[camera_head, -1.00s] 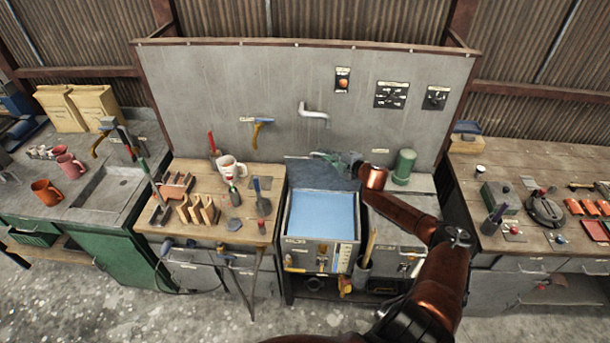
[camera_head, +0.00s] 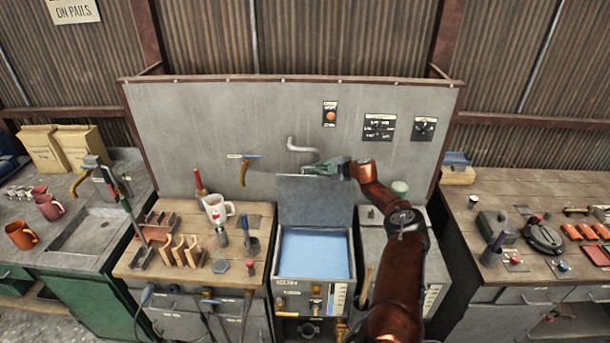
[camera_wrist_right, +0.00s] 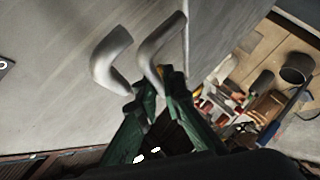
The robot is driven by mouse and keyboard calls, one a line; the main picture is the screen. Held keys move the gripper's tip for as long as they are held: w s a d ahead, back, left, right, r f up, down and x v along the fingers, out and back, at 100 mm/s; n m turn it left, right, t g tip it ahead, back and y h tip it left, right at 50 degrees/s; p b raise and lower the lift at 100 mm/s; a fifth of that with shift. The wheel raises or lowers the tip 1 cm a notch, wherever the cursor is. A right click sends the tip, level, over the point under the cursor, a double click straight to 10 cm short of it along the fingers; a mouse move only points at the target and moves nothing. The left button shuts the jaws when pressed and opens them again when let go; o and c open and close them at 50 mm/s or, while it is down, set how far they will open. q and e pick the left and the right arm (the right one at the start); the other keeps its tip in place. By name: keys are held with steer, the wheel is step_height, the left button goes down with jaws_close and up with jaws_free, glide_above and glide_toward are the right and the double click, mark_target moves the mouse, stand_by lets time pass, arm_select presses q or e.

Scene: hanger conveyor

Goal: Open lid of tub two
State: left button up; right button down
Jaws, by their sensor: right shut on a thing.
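The tub (camera_head: 352,262) in the middle holds blue liquid. Its grey lid (camera_head: 314,206) stands steeply raised at the back, near the wall panel. My right gripper (camera_head: 318,168) is at the lid's top edge, just below the bent grey spout. In the right wrist view my green fingers (camera_wrist_right: 158,88) are shut at a curved grey bar (camera_wrist_right: 152,58), which looks like the lid's handle. The bent spout (camera_wrist_right: 112,58) shows close beside it. The fingers hide part of the grip. The tub's label is too small to read. My left gripper is not in view.
A wooden bench (camera_head: 150,267) with a white mug (camera_head: 216,208) and tools adjoins the tub on the left. A grey cabinet is on the right, partly behind my arm. The wall panel (camera_head: 200,120) closes off the space behind the lid.

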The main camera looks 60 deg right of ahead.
steer(key=shift+w+d+r, duration=0.15)
steer(key=shift+w+d, duration=0.05)
steer(key=shift+d, duration=0.2)
steer(key=c, duration=2.1)
jaws_free()
